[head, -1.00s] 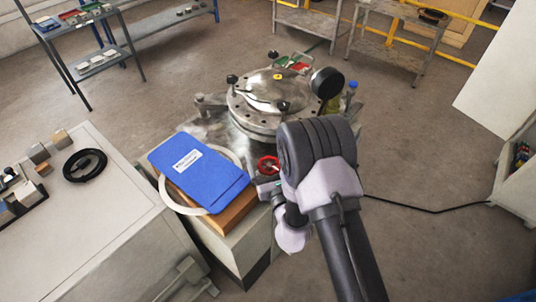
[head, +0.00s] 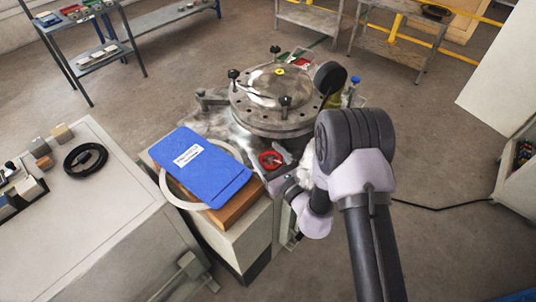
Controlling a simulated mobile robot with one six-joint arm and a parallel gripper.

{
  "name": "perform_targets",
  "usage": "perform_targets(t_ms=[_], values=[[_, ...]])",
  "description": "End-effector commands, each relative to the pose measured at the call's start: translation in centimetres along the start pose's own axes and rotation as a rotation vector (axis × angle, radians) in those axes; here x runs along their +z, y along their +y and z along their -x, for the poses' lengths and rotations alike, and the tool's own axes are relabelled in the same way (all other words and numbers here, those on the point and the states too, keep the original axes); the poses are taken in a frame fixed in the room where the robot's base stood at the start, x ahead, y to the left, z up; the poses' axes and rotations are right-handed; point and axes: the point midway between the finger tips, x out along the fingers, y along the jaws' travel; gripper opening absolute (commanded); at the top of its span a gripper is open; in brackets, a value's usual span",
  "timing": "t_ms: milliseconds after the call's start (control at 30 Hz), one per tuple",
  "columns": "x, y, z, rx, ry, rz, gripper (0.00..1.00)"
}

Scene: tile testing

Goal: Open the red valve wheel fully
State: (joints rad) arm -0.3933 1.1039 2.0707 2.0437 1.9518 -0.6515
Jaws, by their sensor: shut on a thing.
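The red valve wheel (head: 266,157) is small and round and sits low at the front of the round metal pressure vessel (head: 272,126). Its rim shows more on the left side; part of the right side is covered. My gripper (head: 279,168) reaches in from the lower right and is shut on the wheel. The fingertips are small and partly hidden by the wrist, so the exact hold on the rim is hard to see. How far the wheel is turned cannot be read from this view.
A blue folder (head: 198,166) lies on a white ring (head: 172,192) and a brown box (head: 236,205), just left of the wheel. A grey cabinet (head: 120,225) stands at left. A black cable (head: 450,206) crosses the floor at right, where the floor is mostly open.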

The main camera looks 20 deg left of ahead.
Motion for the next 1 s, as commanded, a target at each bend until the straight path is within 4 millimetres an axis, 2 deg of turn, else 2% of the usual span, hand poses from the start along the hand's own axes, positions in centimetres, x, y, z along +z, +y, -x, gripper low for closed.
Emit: perform_targets(t_ms=[1000], values=[[0.0, 1.9, 0.9, 0.962, -0.002, 0.003, 0.26]])
